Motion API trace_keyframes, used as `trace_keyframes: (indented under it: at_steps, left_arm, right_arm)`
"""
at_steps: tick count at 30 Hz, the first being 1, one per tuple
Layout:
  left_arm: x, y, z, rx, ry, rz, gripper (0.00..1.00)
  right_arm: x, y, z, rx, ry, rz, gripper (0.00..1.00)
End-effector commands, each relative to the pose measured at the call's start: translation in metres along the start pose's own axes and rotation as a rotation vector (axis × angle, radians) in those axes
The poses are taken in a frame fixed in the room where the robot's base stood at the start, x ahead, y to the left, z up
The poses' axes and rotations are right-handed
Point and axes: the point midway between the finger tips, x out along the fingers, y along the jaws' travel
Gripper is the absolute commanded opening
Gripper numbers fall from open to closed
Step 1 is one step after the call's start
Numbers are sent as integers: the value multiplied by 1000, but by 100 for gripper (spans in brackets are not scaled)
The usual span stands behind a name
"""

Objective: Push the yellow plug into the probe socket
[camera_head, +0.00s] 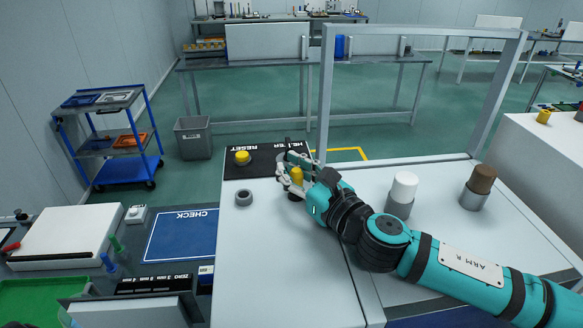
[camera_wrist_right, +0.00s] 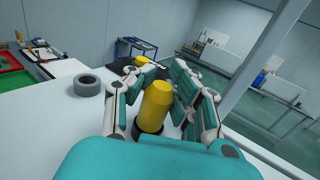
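The yellow plug (camera_head: 297,175) stands upright between the fingers of my right gripper (camera_head: 293,173). The right wrist view shows the plug (camera_wrist_right: 155,104) with a dark round base (camera_wrist_right: 148,137) at its foot; whether that is the plug's own base or a socket around it, I cannot tell. The fingers of my right gripper (camera_wrist_right: 160,95) stand on both sides of the plug, with gaps that look narrow. A grey ring-shaped socket (camera_head: 244,197), empty in the middle, sits on the white bench to the left; it also shows in the wrist view (camera_wrist_right: 87,85). My left gripper is not in view.
A black panel (camera_head: 266,163) marked RESET and HEATER carries a yellow button (camera_head: 242,157) behind the socket. A white-topped cylinder (camera_head: 402,190) and a brown-topped one (camera_head: 478,185) stand right of my arm. A grey frame post (camera_head: 325,95) rises behind the gripper.

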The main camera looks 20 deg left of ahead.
Motion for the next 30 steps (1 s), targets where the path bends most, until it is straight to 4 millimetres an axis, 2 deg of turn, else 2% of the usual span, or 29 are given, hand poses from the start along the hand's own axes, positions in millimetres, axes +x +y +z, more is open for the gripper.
trace_keyframes:
  at_steps: [1,3,14,17,24,30]
  left_arm:
    - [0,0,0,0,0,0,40]
    - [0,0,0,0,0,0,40]
    - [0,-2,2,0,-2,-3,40]
    - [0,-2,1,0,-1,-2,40]
    - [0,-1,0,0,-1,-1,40]
    - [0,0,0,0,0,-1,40]
  right_arm:
    - [0,-1,-1,1,1,-2,26]
    - [0,-1,-1,0,1,-2,35]
    - [-6,-2,0,0,1,-2,36]
    - [-20,-2,-1,0,1,-2,36]
    - [-72,-2,-1,0,2,-3,36]
    - [-106,-2,-1,1,2,-3,36]
